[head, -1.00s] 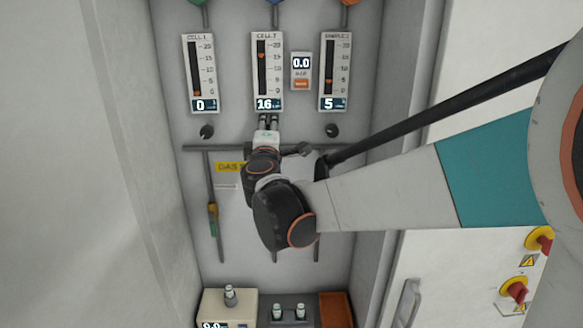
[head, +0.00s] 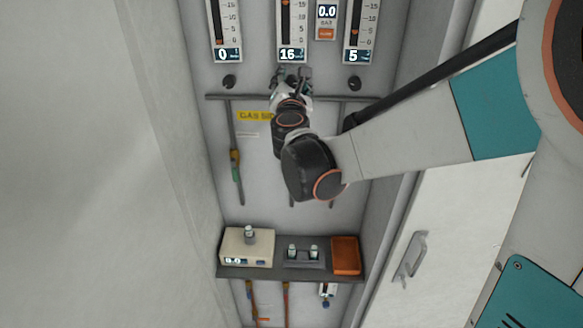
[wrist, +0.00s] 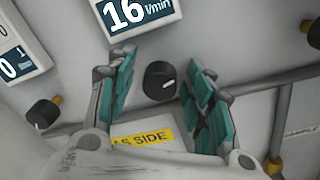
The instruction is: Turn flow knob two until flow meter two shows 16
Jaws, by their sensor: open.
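Flow meter two (head: 292,30) is the middle gauge on the back panel, and its display reads 16. The reading also shows in the wrist view (wrist: 125,15), with l/min beside it. Flow knob two (wrist: 159,81) is a round black knob with a white mark, below that display. My gripper (wrist: 158,85) is open, its teal-padded fingers on either side of the knob and apart from it. In the head view my gripper (head: 291,76) is just under flow meter two and hides the knob.
The left meter (head: 226,35) reads 0 and the right meter (head: 360,35) reads 5. Their black knobs sit left (head: 230,82) and right (head: 354,83). A grey rail (head: 240,97) runs below the knobs. A shelf (head: 290,273) holds a beige device and an orange box.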

